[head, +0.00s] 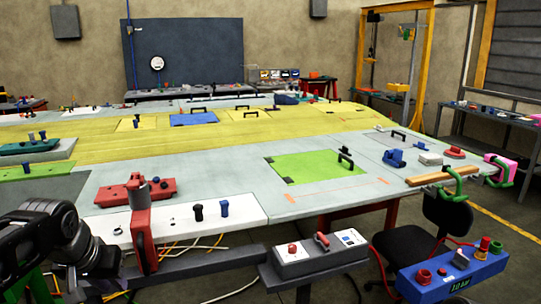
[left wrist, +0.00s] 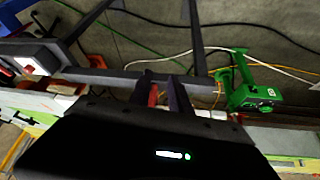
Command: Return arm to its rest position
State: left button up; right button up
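My left arm reaches in at the lower left of the head view, with my left gripper (head: 98,260) low beside the near table edge, next to a red clamp (head: 141,226). In the left wrist view my left gripper's two dark fingers (left wrist: 165,92) stand apart, with a gap between them. A small red part shows in or behind that gap; I see nothing clearly held. My right arm and right gripper are not in view.
A green clamp (left wrist: 250,92) is close to the fingers in the left wrist view. The wing table (head: 235,185) carries a green panel (head: 318,167) and a red block (head: 110,193). A grey control box (head: 318,256) and a blue box (head: 450,275) stand in front. Cables hang below the table.

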pick_arm(q)
jog(key=w+d+f+t+h, duration=0.2)
jog(key=w+d+f, duration=0.5)
jog(key=f, duration=0.4)
jog(key=s+d+f+h, duration=0.1)
jog(key=s+d+f, duration=0.15)
jog(key=f, duration=0.45)
jog(key=s+d+f, duration=0.1)
jog(key=d+f, duration=0.3)
jog(key=f, duration=0.3)
jog(key=s+d+f+g, duration=0.3)
jog(key=s+d+f, duration=0.2)
jog(key=s+f, duration=0.6)
jog(key=s+d+f+g+h, duration=0.1)
jog(key=s+d+f+g, duration=0.2)
jog(key=s+d+f, duration=0.3)
jog(key=s+f, duration=0.4)
jog(key=s, duration=0.5)
jog(key=shift+d+f+g+h, duration=0.2)
jog(key=shift+f+g+h, duration=0.1)
jog(key=shift+f+g, duration=0.1)
